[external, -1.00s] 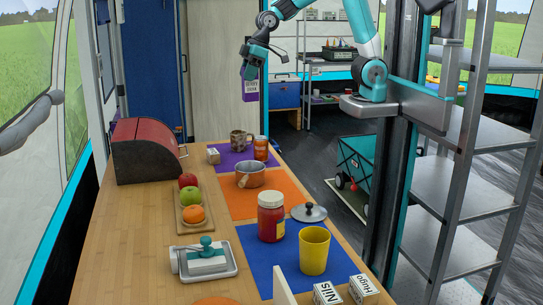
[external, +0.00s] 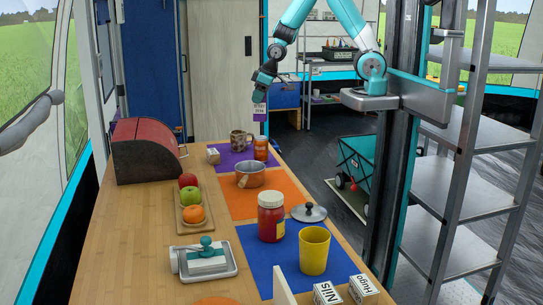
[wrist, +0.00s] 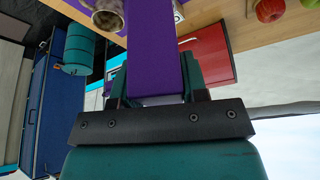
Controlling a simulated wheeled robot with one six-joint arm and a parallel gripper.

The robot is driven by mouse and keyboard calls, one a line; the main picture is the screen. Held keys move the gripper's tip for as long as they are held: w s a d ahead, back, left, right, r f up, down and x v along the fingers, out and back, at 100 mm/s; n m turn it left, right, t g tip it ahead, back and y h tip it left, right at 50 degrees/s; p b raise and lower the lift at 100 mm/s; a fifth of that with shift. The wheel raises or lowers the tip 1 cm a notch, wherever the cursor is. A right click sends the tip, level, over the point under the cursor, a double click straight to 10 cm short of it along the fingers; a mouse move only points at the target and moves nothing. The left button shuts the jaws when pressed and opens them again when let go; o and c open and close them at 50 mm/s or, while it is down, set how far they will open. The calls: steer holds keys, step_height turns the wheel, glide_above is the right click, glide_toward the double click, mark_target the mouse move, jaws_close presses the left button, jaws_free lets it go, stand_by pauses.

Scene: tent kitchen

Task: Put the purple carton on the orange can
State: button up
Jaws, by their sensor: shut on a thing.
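My gripper (external: 261,98) is shut on the purple carton (external: 260,112), which has a white label, and holds it in the air. The carton hangs above the orange can (external: 261,149) in the external view, with a visible gap between them. The can stands upright on the purple mat (external: 231,162) at the far end of the table. In the wrist view the carton (wrist: 152,45) sits between my fingers and fills the middle. I cannot make out the can in the wrist view.
A patterned mug (external: 239,139) stands left of the can, with a small box (external: 213,156) beside it. A metal pot (external: 250,175) is on the orange mat.

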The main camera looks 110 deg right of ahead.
steer(key=shift+f, duration=3.2)
steer(key=shift+f, duration=0.1)
steer(key=o, duration=1)
steer(key=shift+o, duration=0.2)
steer(key=shift+r, duration=0.35)
steer(key=v, duration=1.1)
steer(key=s+a+r+n+g+y, duration=0.1)
steer(key=s+a+r+n+y, duration=0.25)
steer(key=a, duration=0.75)
steer(key=s+a+r+n+g+y, duration=0.15)
steer(key=s+a+r+n, duration=0.25)
steer(key=a, duration=0.8)
steer(key=s+a+r+n+g, duration=0.1)
steer(key=s+a+n, duration=0.3)
steer(key=s, duration=0.4)
steer(key=shift+s+a+r+y, duration=0.3)
steer(key=shift+a+r+y, duration=0.1)
steer(key=shift+a+r, duration=0.35)
